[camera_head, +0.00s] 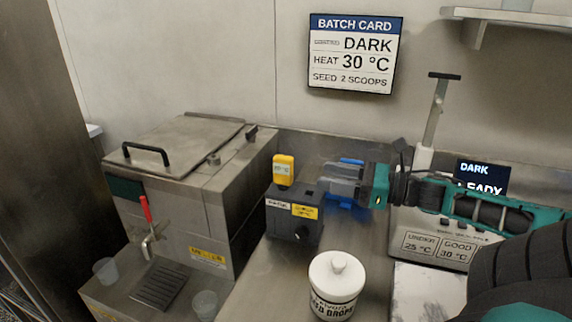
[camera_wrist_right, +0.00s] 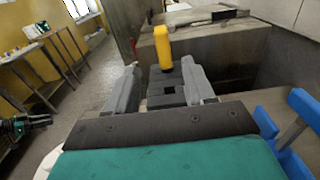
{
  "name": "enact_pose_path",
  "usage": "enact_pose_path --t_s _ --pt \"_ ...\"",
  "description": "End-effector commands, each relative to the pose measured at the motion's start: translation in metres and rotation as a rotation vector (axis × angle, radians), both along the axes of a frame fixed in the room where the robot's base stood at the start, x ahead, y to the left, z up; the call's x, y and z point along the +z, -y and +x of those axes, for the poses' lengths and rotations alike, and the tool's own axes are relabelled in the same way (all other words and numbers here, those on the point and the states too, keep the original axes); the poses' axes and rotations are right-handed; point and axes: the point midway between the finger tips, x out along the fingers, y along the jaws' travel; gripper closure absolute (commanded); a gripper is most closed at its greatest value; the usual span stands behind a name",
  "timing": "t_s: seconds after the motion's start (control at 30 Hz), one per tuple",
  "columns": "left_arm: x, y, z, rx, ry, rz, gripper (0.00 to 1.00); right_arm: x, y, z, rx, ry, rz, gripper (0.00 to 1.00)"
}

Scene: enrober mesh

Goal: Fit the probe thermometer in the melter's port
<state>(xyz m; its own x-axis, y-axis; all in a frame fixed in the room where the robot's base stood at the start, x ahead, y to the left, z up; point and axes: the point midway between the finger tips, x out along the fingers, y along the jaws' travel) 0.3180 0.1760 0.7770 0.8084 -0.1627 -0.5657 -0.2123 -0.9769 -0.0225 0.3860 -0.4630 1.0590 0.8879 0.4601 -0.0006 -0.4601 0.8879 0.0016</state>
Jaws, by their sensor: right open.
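The probe thermometer has a yellow head (camera_head: 284,170) and stands upright in the dark holder block (camera_head: 293,215) on the steel counter. It also shows in the wrist view (camera_wrist_right: 162,47), with its probe hidden in the block. The steel melter (camera_head: 190,185) stands to the left, with a lid, black handle and red-handled tap. Small fittings sit on its top edge; I cannot tell which is the port. My right gripper (camera_head: 345,180) is open and empty, just right of the block, fingers pointing at the thermometer. A dark and teal part at the wrist view's left edge seems to be my left arm (camera_wrist_right: 22,127).
A white lidded jar (camera_head: 336,286) stands in front of the block. A blue-handled thing (camera_head: 346,206) lies behind my right gripper. A grey-white machine with a display (camera_head: 482,176) stands at right. Clear cups (camera_head: 205,304) sit by the drip grate. A batch card hangs on the wall.

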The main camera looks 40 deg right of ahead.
Motion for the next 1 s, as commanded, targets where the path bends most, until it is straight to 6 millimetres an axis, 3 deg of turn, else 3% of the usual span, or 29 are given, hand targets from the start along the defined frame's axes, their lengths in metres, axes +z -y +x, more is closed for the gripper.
enact_pose_path --t_s 0.17,0.5,0.77,1.0 --pt "-0.001 0.0 -0.002 0.0 -0.004 0.001 0.57 0.0 -0.003 0.005 0.003 0.001 0.0 0.47" --pt "-0.019 -0.001 -0.004 0.0 -0.009 0.002 0.57 -0.002 -0.03 0.057 0.005 0.003 -0.001 0.47" --pt "-0.025 -0.001 -0.004 0.0 -0.009 0.002 0.57 -0.001 -0.038 0.072 0.001 0.0 -0.001 0.47" --pt "-0.048 -0.001 -0.004 0.0 -0.008 0.002 0.57 -0.003 -0.052 0.096 0.004 0.002 -0.004 0.47"
